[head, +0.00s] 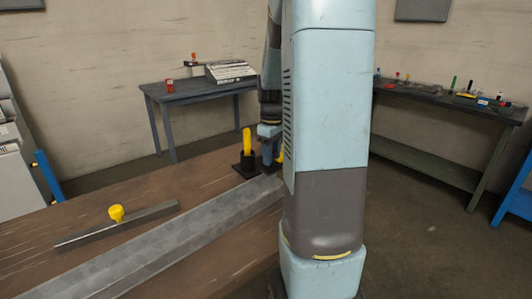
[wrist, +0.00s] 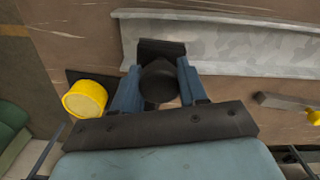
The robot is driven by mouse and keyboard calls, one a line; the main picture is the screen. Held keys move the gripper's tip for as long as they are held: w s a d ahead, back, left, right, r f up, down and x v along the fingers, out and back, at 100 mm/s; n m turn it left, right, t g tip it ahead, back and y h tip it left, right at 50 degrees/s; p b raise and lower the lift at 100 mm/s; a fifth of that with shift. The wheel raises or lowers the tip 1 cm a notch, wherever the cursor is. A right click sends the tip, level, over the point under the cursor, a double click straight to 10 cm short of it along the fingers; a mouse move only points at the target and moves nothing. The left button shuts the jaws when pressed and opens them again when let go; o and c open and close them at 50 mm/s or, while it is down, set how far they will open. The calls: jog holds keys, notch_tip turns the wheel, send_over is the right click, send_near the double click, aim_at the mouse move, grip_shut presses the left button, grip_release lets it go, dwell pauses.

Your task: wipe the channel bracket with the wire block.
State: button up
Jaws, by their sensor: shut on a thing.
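The channel bracket (head: 150,238) is a long grey metal channel lying across the brown bench in the head view; it also runs along the top of the wrist view (wrist: 240,42). My gripper (wrist: 159,70) is shut on the round black grip of the wire block (wrist: 160,48). The block's dark flat base overlaps the near edge of the bracket in the wrist view; I cannot tell whether they touch. In the head view my gripper (head: 268,155) is at the bracket's far end, partly hidden by my arm, and the block is hard to make out there.
A yellow-handled tool on a black base (head: 247,145) stands left of my gripper; its yellow top (wrist: 85,98) shows in the wrist view. A metal bar with a yellow knob (head: 116,213) lies left of the bracket. Side tables (head: 195,90) stand behind. The bench's front left is bare.

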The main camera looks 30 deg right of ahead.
jog(key=shift+w+a, duration=0.1)
jog(key=shift+a, duration=0.3)
